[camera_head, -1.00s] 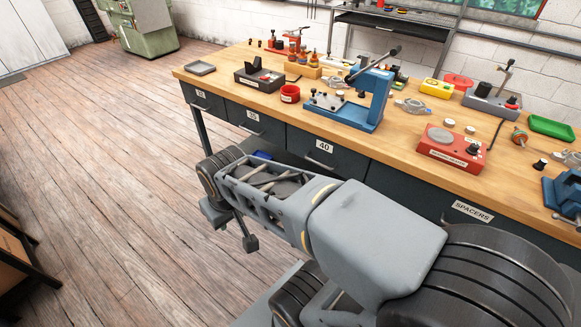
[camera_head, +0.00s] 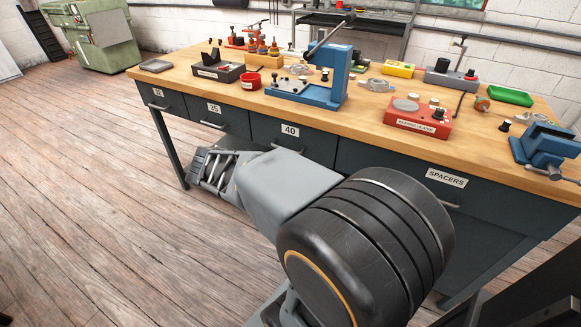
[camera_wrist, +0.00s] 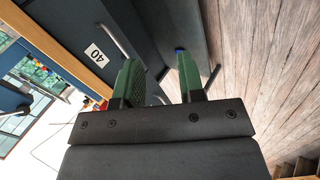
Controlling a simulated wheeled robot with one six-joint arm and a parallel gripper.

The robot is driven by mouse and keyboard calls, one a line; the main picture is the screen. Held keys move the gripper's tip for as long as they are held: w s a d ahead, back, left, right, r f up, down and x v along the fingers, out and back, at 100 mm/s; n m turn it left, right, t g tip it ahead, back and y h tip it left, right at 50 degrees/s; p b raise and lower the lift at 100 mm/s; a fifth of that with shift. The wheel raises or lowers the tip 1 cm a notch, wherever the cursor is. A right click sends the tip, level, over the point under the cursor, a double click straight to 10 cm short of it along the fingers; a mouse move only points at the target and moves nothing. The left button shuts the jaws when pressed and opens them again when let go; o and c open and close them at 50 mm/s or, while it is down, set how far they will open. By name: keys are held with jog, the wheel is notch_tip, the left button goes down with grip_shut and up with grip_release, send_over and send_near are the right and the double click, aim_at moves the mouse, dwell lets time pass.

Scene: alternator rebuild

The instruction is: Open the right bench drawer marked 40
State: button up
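The drawer marked 40 (camera_head: 320,146) is a dark grey front under the wooden bench top. It looks closed. Its white label (camera_head: 290,131) reads 40, and my arm partly covers the front below it. In the wrist view the label (camera_wrist: 96,55) appears sideways, with the drawer's pale bar handle (camera_wrist: 114,40) beside it. My gripper (camera_wrist: 158,78) is open, with two green-padded fingers apart and nothing seen between them. The handle lies up and left of the fingers in that view, not between them.
The drawer marked 35 (camera_head: 222,122) is left of drawer 40, and the SPACERS drawer (camera_head: 482,202) is right. A blue press (camera_head: 328,78), red box (camera_head: 418,118) and blue vise (camera_head: 545,146) stand on the bench top (camera_head: 370,128). Floor (camera_head: 90,200) is clear at left.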

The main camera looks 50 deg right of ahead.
jog(key=w+d+f+h+b, duration=0.3)
jog(key=d+f+h+b, duration=0.15)
jog(key=d, duration=0.25)
jog(key=n+t+h+b, duration=0.2)
jog(key=n+h+b, duration=0.1)
jog(key=b, duration=0.3)
send_near(289, 150)
jog(key=shift+h, duration=0.25)
jog(key=x, duration=0.3)
jog(key=b+x, duration=0.1)
jog(key=x, duration=0.3)
jog(key=b+x, duration=0.1)
jog(key=x, duration=0.2)
jog(key=shift+w+d+f, duration=0.1)
jog(key=shift+w+f, duration=0.15)
jog(key=shift+f, duration=0.15)
jog(key=shift+c, duration=0.2)
grip_shut()
